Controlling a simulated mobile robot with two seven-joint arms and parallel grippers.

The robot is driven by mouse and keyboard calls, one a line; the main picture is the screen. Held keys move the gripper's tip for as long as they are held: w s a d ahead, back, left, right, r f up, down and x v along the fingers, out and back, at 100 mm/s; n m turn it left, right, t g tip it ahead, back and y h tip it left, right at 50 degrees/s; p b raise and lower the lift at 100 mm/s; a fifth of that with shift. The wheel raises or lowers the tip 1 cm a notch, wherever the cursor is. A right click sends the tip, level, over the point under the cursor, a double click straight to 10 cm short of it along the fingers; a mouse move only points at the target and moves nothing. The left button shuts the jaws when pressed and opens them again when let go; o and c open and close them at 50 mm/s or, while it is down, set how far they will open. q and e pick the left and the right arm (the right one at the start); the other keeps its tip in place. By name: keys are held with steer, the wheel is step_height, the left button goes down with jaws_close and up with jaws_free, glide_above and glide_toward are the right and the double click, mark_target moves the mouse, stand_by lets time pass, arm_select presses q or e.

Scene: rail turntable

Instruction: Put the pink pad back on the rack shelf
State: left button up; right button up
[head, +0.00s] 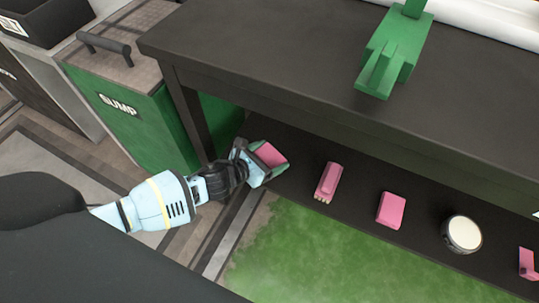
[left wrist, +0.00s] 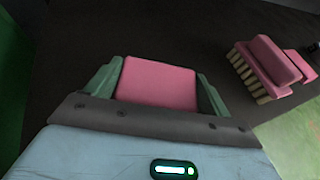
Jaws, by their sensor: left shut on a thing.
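My left gripper (head: 266,163) is shut on a pink pad (head: 269,154) at the left end of the dark lower rack shelf (head: 358,201). In the left wrist view the pink pad (left wrist: 158,82) sits between the two green fingers of the left gripper (left wrist: 160,88), with the dark shelf surface beyond it. I cannot tell whether the pad touches the shelf. My right gripper is not in view.
On the shelf, a pink brush (head: 328,182), a pink block (head: 390,209), a round white-topped tin (head: 462,233) and another pink item (head: 528,263) stand to the right. The dark tabletop (head: 300,60) overhangs the shelf. A green sump cabinet (head: 130,115) stands left.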

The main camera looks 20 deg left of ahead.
arm_select(q)
steer(key=o, duration=1)
steer(key=shift+c, duration=0.2)
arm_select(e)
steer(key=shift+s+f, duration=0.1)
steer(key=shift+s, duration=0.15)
arm_select(q)
steer(key=shift+r, duration=0.2)
steer(key=p+v, duration=0.4)
steer(key=v, duration=0.8)
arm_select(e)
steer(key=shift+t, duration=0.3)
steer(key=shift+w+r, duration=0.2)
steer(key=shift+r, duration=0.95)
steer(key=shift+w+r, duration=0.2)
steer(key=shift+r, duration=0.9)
